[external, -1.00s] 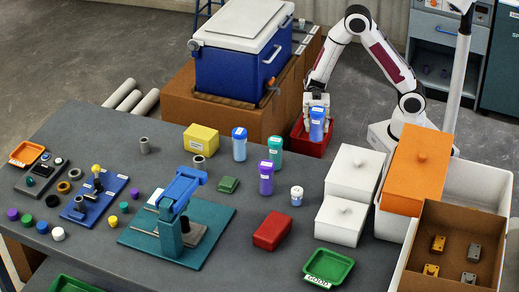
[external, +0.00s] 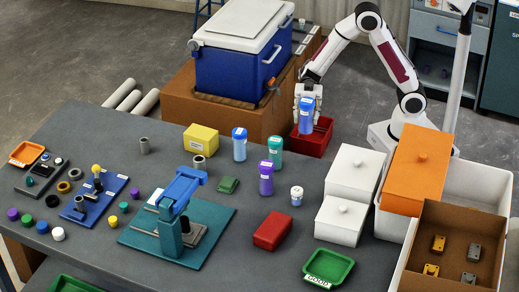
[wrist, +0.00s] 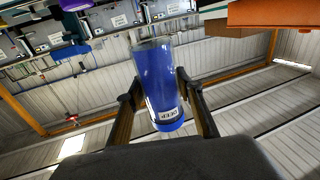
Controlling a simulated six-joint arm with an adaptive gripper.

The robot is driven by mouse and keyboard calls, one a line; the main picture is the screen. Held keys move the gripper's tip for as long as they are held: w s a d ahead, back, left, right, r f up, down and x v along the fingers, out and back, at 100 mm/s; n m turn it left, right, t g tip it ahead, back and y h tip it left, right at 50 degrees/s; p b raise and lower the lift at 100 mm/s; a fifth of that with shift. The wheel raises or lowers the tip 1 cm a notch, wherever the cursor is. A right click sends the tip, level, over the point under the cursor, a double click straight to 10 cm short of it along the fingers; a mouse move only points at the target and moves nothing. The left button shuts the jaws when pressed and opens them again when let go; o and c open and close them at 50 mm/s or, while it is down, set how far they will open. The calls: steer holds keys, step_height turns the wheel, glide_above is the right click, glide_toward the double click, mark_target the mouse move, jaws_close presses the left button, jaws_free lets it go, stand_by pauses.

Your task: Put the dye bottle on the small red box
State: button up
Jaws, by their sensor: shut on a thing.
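My gripper (external: 307,92) is shut on a blue bottle (external: 306,117) and holds it upright in the air, in front of a red bin at the back of the table. In the wrist view the blue bottle (wrist: 158,75) sits between the two fingers, with a white label showing. The small red box (external: 272,231) lies on the table at the front, well away from my gripper, with nothing on its top.
A blue-capped bottle (external: 239,149), a teal one (external: 275,155) and a purple one (external: 265,180) stand mid-table. A small white bottle (external: 297,196), white boxes (external: 340,220) and a green tray (external: 328,266) surround the red box. The red bin (external: 318,140) is behind.

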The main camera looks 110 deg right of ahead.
steer(key=w+a+m+t+h, duration=0.15)
steer(key=w+a, duration=0.45)
steer(key=w, duration=0.6)
steer(key=m+t+h, duration=0.3)
steer(key=t+h, duration=0.1)
glide_above(270, 231)
step_height(270, 231, down, 3)
steer(key=shift+f+y, duration=0.25)
steer(key=shift+f, duration=0.6)
step_height(270, 231, down, 6)
steer(key=shift+f, duration=0.1)
steer(key=shift+f, duration=1.9)
